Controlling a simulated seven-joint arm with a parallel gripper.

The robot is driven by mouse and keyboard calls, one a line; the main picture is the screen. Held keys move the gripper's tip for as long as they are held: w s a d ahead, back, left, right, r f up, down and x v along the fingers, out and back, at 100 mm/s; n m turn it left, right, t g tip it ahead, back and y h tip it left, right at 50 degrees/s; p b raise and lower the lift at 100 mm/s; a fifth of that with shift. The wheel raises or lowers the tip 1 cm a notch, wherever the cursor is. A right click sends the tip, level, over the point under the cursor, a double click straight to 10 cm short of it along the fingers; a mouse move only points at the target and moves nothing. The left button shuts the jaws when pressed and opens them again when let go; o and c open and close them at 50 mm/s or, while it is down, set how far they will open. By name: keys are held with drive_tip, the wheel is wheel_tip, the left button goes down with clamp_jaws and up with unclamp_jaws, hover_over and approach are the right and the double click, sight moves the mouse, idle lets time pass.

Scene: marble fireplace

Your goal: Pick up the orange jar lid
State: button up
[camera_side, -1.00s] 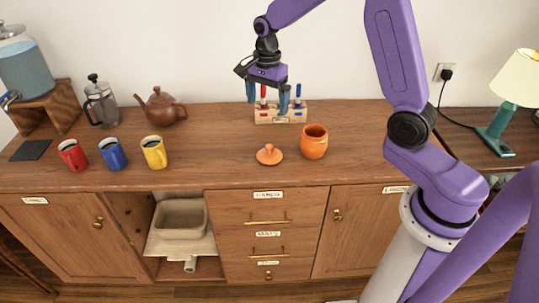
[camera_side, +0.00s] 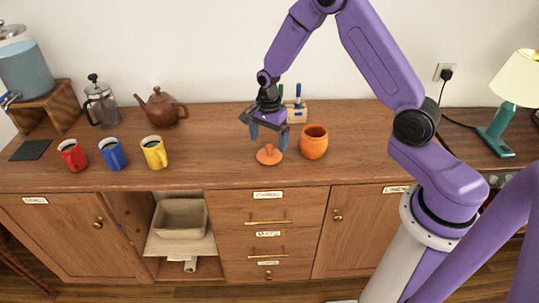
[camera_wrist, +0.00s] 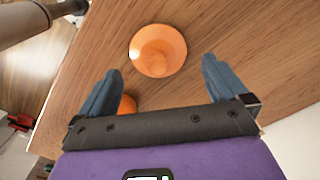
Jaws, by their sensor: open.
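The orange jar lid (camera_side: 269,155), a small round disc with a knob on top, lies on the wooden counter. In the wrist view the lid (camera_wrist: 158,50) appears above the space between my fingers, apart from them. My gripper (camera_side: 269,142) is open and empty, its two blue-grey fingers pointing down just above and behind the lid. Both fingers also show in the wrist view (camera_wrist: 163,82). The open orange jar (camera_side: 314,143) stands upright to the right of the lid. In the wrist view, an orange sliver of what looks like the jar (camera_wrist: 127,105) shows, mostly hidden by my gripper.
A rack (camera_side: 297,114) with coloured handles stands behind my gripper, partly hidden. Red (camera_side: 73,155), blue (camera_side: 112,154) and yellow (camera_side: 154,152) mugs and a brown teapot (camera_side: 162,107) stand on the left. The counter between the yellow mug and the lid is clear.

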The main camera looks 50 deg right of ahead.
sight(270, 146)
wheel_tip(270, 146, down, 4)
drive_tip(key=shift+s+d+f, duration=0.1)
drive_tip(key=shift+d, duration=0.05)
drive_tip(key=c, duration=0.9)
drive_tip(key=shift+r, duration=0.25)
